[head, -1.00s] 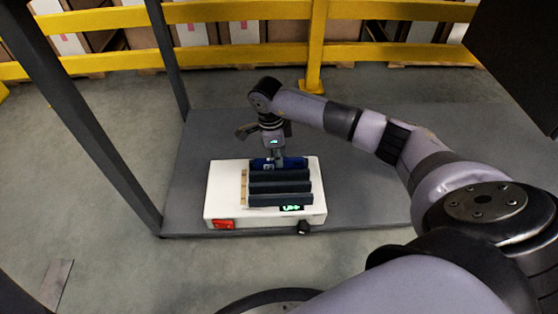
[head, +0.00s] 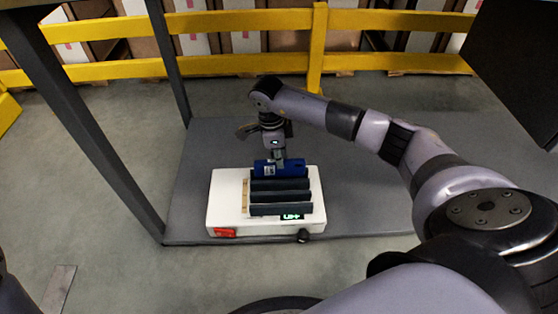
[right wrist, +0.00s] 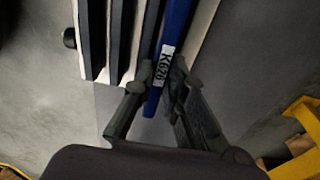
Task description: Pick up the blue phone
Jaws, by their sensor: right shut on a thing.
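The blue phone (head: 293,167) stands upright at the back of the dark slotted rack on the white box, and much of its face shows above the rack. My right gripper (head: 279,158) comes down from above and is shut on its upper edge. In the right wrist view, the blue phone (right wrist: 174,35) with a white "K628" label sits between the two fingers of my right gripper (right wrist: 163,86). Its lower end is hidden behind the rack in the head view. My left gripper is not in view.
The white box (head: 228,200) has a red switch, a green display and a dark knob at its front. Dark dividers (head: 281,197) stand in front of the phone. The box rests on a grey platform (head: 350,215). A yellow rail (head: 400,62) and cartons are behind.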

